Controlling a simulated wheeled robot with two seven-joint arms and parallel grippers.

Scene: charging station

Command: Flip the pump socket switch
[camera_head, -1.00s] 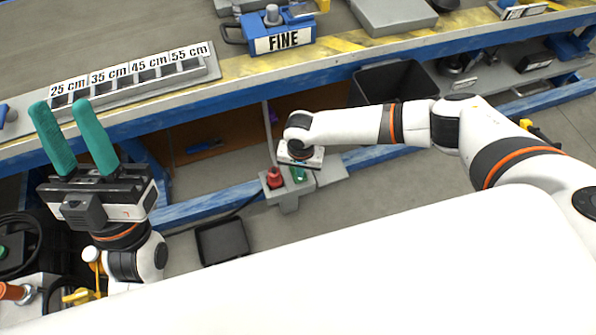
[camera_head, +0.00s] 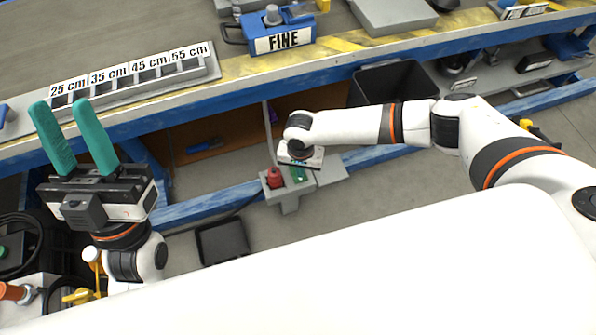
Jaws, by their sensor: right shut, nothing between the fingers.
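A grey socket unit (camera_head: 289,202) stands low by the blue bench rail. A red part (camera_head: 274,176) sits on its left side. A small green part (camera_head: 299,174), either a switch or my fingertips, shows on its right, just below my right gripper; I cannot tell which. My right gripper (camera_head: 300,172) points down over the unit's right side, shut and empty, with its fingers mostly hidden under its body. Whether it touches the switch is hidden. My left gripper (camera_head: 72,138) is open and empty, its teal fingers pointing up at the left.
A workbench (camera_head: 330,66) with a blue edge runs across the back. A black tray (camera_head: 222,240) lies on the floor.

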